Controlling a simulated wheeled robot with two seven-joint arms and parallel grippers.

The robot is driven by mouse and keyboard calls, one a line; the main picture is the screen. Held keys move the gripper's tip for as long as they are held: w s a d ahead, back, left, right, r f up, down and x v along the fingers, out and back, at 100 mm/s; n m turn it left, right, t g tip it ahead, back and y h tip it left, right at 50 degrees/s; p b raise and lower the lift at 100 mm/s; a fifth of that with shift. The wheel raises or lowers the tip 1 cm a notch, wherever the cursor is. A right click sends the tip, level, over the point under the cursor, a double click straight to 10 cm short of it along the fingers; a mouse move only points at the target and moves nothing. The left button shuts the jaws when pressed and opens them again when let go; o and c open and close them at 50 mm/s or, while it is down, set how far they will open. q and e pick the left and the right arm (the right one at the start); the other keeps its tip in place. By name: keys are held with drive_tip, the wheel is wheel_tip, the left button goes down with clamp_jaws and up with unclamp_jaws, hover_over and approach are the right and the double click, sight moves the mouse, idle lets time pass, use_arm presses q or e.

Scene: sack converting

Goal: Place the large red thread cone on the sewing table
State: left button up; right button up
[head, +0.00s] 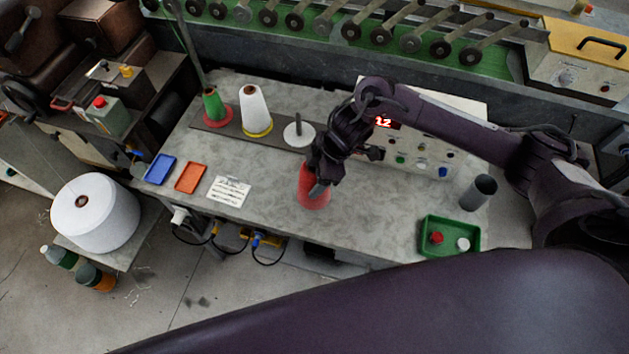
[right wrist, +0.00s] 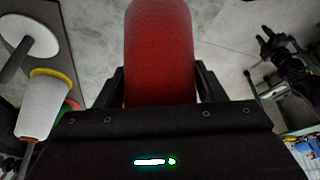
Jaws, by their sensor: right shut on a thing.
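The large red thread cone (head: 313,193) is over the front middle of the grey sewing table (head: 275,205). My right gripper (head: 322,178) is shut on the red cone. In the right wrist view the cone (right wrist: 160,55) stands between the two dark fingers, which press on its sides. I cannot tell whether its base touches the tabletop. A dark jointed part (right wrist: 284,55) at the right of the right wrist view looks like my left gripper; its jaws are unclear. My left gripper does not show in the head view.
Behind the cone are an empty spindle (head: 298,133), a white cone (head: 255,110) and a green cone (head: 212,104). A blue tray (head: 160,169), an orange tray (head: 190,177) and a paper (head: 229,190) lie left. A green tray (head: 449,246) and a grey cup (head: 478,192) are right.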

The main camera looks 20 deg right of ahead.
wheel_tip(320, 180, down, 4)
drive_tip(key=shift+w+r, duration=0.1)
drive_tip(key=shift+r, duration=0.15)
drive_tip(key=shift+a+f, duration=0.1)
drive_tip(key=shift+f, duration=0.05)
drive_tip(key=o, duration=1.7)
drive_tip(key=b+v, duration=0.2)
drive_tip(key=v, duration=1)
